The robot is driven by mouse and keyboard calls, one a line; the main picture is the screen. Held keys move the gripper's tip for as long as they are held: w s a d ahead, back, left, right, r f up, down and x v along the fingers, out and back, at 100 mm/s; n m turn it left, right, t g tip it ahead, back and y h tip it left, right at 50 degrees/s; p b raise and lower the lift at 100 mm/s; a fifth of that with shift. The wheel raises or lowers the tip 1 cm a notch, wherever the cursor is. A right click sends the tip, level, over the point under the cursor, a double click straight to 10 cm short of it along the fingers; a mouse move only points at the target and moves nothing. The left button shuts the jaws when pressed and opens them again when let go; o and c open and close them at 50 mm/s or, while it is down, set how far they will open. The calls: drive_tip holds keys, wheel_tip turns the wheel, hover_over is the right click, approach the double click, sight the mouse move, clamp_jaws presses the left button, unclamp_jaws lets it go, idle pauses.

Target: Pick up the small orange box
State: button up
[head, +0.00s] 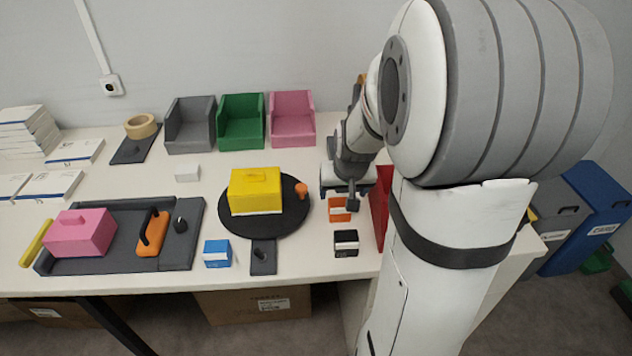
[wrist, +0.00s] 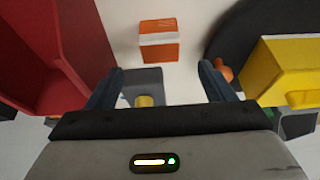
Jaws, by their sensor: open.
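The small orange box (head: 338,212), orange with a white band, stands on the white table just below my gripper in the head view. In the wrist view the orange box (wrist: 159,38) lies beyond the fingertips, near the top centre, and nothing touches it. My gripper (head: 348,198) is open above the table, and its lower part overlaps the box's upper edge in the head view. In the wrist view the two dark fingers of my gripper (wrist: 161,72) stand apart, with no orange box between them.
A red bin (head: 381,205) stands close on the right. A black turntable (head: 270,228) with a yellow box (head: 254,188) and an orange knob (head: 302,190) is on the left. A black-and-white box (head: 346,243) stands in front. A grey object with a yellow part (wrist: 143,88) shows between the fingers.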

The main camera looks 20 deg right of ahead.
sight(340, 203)
drive_tip(key=shift+d+x, duration=0.25)
drive_tip(key=shift+x, duration=0.75)
drive_tip(key=shift+a+x, duration=0.1)
drive_tip(key=shift+x, duration=1.5)
drive_tip(key=shift+a+x, duration=0.15)
drive_tip(key=shift+x, duration=1.45)
drive_tip(key=c, duration=1)
